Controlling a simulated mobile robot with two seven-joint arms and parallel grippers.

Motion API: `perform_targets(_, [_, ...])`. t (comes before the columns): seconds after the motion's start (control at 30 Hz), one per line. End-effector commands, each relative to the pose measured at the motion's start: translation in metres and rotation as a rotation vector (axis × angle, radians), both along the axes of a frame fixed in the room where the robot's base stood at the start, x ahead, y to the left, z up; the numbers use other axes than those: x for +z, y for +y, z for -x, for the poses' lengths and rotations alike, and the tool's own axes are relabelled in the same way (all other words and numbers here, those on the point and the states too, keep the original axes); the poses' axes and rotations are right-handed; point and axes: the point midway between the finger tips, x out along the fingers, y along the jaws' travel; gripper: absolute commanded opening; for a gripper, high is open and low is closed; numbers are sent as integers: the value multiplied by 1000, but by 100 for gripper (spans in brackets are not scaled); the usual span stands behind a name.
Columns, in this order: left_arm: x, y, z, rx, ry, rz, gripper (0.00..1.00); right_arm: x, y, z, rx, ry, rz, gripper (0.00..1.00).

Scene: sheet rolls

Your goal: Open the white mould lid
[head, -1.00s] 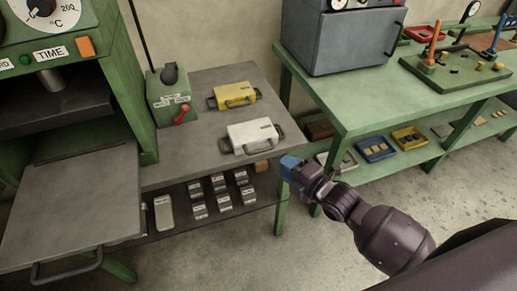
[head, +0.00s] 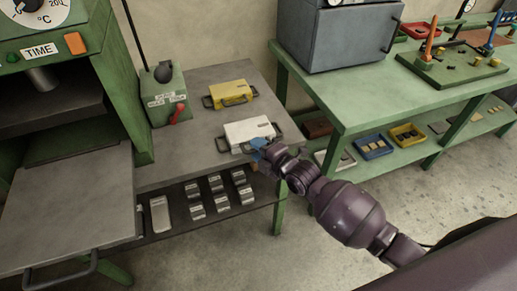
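The white mould (head: 249,132) lies on the grey-topped bench (head: 200,153), with its lid down and a dark handle at each end. My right gripper (head: 261,148), with blue fingertips, is at the front right edge of the white mould, close to its right handle. I cannot tell whether it touches the mould, or whether its fingers are open or shut. My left gripper is not in view.
A yellow mould (head: 231,93) lies just behind the white one. A green control box (head: 165,97) with a red lever stands to the left, beside the press (head: 62,200). A grey oven (head: 338,40) stands on the green table (head: 400,85) at right. Small weights (head: 216,183) sit on the lower shelf.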

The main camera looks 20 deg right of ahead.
Motion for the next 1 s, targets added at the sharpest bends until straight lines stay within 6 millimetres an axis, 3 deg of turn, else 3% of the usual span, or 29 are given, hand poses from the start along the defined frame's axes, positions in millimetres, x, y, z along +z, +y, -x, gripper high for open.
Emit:
perform_targets(0.13, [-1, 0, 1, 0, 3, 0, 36, 0, 0, 0, 0, 0, 0, 37])
perform_targets(0.4, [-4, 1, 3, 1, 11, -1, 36, 0, 0, 0, 0, 0, 0, 0])
perform_targets(0.67, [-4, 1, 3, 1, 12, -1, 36, 0, 0, 0, 0, 1, 0, 0])
perform_targets(1.0, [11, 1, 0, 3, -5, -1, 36, 12, 0, -1, 0, 44, 4, 0])
